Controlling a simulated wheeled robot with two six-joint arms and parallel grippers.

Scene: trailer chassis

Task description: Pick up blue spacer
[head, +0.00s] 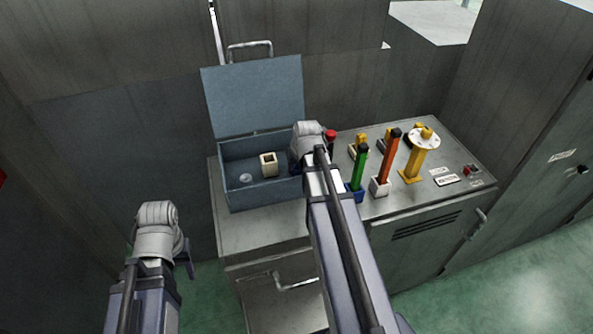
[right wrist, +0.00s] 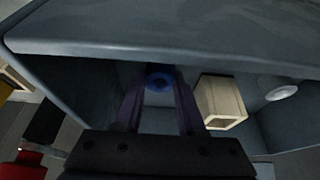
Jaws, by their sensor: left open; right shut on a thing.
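The blue spacer (right wrist: 158,80) is a small blue ring, seen in the right wrist view between the fingertips of my right gripper (right wrist: 158,95). The gripper is shut on it, inside the open grey-blue box (head: 262,193). I cannot tell whether the spacer touches the box floor. In the head view my right gripper (head: 300,165) is over the right end of the box, and its arm and wrist hide the spacer. My left gripper (head: 188,262) is open, low at the left of the cabinet and away from the box.
A cream square tube (head: 268,164) and a white round piece (head: 246,178) lie in the box. Right of it stand a green-handled tool (head: 358,168), an orange-handled tool (head: 389,158) and a yellow stand (head: 416,160). The box's lid (head: 255,95) is raised. The cabinet top's front left is clear.

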